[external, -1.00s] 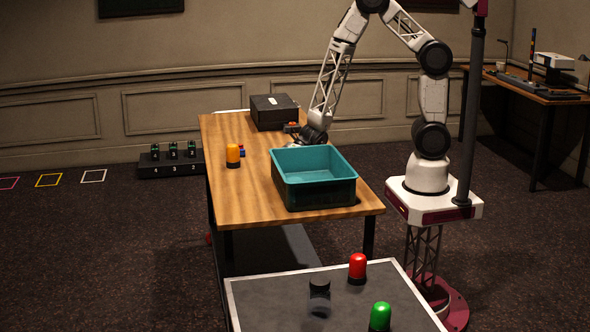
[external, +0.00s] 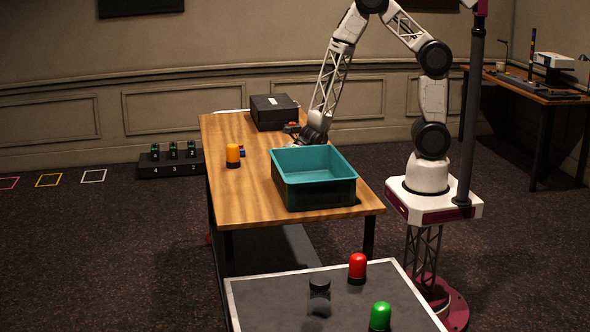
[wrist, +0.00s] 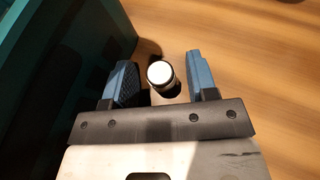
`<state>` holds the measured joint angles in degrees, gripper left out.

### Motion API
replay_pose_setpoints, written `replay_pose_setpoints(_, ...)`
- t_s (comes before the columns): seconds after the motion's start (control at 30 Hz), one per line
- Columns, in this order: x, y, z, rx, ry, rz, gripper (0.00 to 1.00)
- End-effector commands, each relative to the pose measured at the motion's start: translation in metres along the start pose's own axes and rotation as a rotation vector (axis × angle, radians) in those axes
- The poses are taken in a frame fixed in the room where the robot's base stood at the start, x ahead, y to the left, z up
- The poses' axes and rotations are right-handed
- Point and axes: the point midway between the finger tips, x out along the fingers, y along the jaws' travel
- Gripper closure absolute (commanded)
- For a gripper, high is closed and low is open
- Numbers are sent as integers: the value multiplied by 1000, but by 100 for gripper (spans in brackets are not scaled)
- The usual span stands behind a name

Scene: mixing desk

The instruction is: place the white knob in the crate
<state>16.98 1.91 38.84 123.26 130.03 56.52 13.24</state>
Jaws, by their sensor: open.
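The white knob (wrist: 160,73) has a round white top and a dark side. In the wrist view it stands on the wooden table between the two blue-padded fingers of my gripper (wrist: 161,68). The gripper is open, with a gap visible on each side of the knob. The teal crate (wrist: 60,60) fills the left of the wrist view, close beside the left finger. In the external view the crate (external: 316,194) stands at the table's near right part, and my gripper (external: 303,143) is low behind it. The knob is hidden there.
The wooden table (external: 235,200) also holds an orange-topped knob (external: 233,155), a small blue and red object (external: 241,151) and a black box (external: 274,112) at the back. The table's left front is clear. The crate wall rises near my gripper.

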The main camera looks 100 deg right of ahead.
Motion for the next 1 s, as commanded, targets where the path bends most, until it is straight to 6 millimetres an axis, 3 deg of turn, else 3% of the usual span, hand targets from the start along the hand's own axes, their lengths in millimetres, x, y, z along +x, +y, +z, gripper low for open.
replay_pose_setpoints(0.37,-23,-1,2,-1,-1,-2,47)
replay_pose_setpoints(1.0,-102,-1,2,0,-1,-3,47)
